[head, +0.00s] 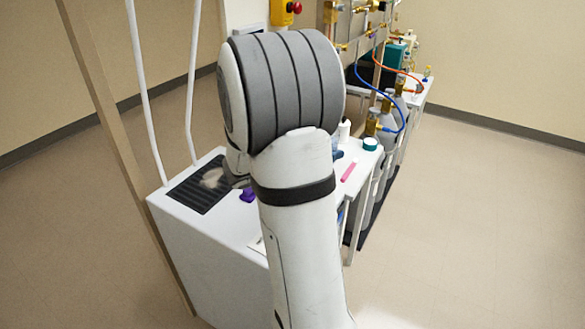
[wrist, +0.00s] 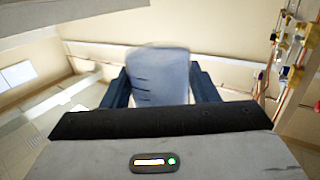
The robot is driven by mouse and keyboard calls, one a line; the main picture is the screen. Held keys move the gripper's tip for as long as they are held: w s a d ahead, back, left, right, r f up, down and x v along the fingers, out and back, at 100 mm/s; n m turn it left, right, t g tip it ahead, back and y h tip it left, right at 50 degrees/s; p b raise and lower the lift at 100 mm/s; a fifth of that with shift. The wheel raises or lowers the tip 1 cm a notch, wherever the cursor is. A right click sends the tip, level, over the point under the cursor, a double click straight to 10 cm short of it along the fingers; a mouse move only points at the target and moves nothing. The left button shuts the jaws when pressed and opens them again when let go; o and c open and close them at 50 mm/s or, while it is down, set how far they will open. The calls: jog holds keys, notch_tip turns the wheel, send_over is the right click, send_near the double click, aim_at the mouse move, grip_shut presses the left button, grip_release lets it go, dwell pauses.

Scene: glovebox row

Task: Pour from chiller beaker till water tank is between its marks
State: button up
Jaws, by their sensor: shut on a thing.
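In the wrist view my gripper (wrist: 160,90) has its dark blue fingers shut on a pale blue-grey beaker (wrist: 160,68) with dark graduation lines. The beaker is between the two fingers, and whether it holds liquid is not clear. In the head view my arm hides most of the gripper. A pale, blurred shape (head: 212,178) shows over the dark grille of a white cabinet (head: 205,255); it may be the held beaker. No water tank with marks can be made out; it may be behind my arm.
A purple item (head: 248,195) sits on the cabinet top beside my arm. A pink item (head: 349,171) and a teal-lidded jar (head: 370,144) are to its right. Grey gas cylinders (head: 387,125) and hoses stand beyond. A tan post (head: 125,150) rises at left. Floor at right is clear.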

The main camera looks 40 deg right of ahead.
jog(key=shift+s+f+b, duration=0.2)
jog(key=shift+f+b, duration=0.15)
jog(key=shift+f, duration=0.15)
jog(key=shift+s+f+b, duration=0.15)
jog(key=shift+f+b, duration=0.2)
jog(key=shift+f, duration=0.1)
notch_tip(320, 180, down, 8)
jog(key=b, duration=0.7)
jog(key=shift+w+r, duration=0.15)
jog(key=shift+r, duration=0.05)
jog(key=shift+a+r, duration=0.1)
jog(key=shift+r, duration=0.05)
jog(key=shift+w+r+n+h+p, duration=0.15)
jog(key=shift+w+r+n+p, duration=0.35)
jog(key=shift+n+p, duration=0.55)
jog(key=shift+w+r+n+h+p, duration=0.1)
jog(key=shift+w+r+n+p, duration=0.15)
jog(key=shift+w+n+p, duration=0.6)
jog(key=shift+w+r+n+h+p, duration=0.15)
jog(key=shift+w+r+n+p, duration=0.25)
jog(key=shift+n+p, duration=0.85)
jog(key=shift+w+r+n, duration=0.15)
jog(key=shift+w+n, duration=0.05)
jog(key=shift+n, duration=0.25)
jog(key=shift+w+r+n+p, duration=0.1)
jog(key=shift+r+n+p, duration=0.35)
jog(key=shift+n+p, duration=0.55)
